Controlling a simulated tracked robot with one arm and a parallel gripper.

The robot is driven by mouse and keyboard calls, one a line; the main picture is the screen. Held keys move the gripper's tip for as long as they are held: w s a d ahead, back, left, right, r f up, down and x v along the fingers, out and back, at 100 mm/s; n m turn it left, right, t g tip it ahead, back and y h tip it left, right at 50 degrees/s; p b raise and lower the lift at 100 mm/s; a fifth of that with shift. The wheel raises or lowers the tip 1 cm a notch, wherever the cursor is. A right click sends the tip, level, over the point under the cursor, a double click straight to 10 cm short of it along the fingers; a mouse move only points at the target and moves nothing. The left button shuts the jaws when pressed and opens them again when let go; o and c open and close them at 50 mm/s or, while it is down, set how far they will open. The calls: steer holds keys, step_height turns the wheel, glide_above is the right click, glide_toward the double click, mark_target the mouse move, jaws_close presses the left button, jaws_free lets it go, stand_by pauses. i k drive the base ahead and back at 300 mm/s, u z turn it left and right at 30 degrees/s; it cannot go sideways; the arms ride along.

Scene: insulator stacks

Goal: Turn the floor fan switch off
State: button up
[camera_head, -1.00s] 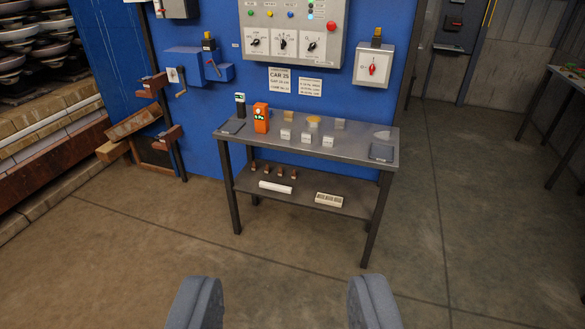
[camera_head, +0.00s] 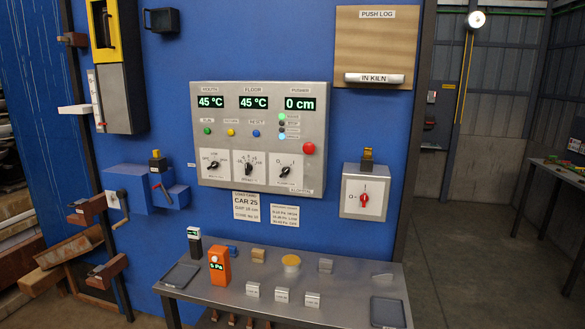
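The grey control panel (camera_head: 262,95) hangs on the blue wall in the middle of the view. It carries three black rotary knobs on white plates: a left knob (camera_head: 213,166), a middle dial (camera_head: 249,168) and a right two-position knob (camera_head: 286,172). The right knob's small label appears to name the floor fan, but it is too small to read surely. Its handle looks tilted, with marks at upper left and upper right; I cannot tell its exact setting. A separate box to the right has a red switch (camera_head: 363,199), standing about upright. My gripper is out of view.
A metal table (camera_head: 240,292) stands below the panel, with an orange meter (camera_head: 219,265) and several small blocks on it. A blue crank box (camera_head: 128,189) juts from the wall at left. A wooden board (camera_head: 376,48) hangs at upper right. The panel's front is unobstructed.

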mark_target(285, 171)
steer(key=i, duration=0.4)
steer(key=z, duration=0.05)
steer(key=k, duration=0.4)
steer(key=u, duration=0.75)
steer(key=i, duration=2.05)
steer(key=z, duration=0.15)
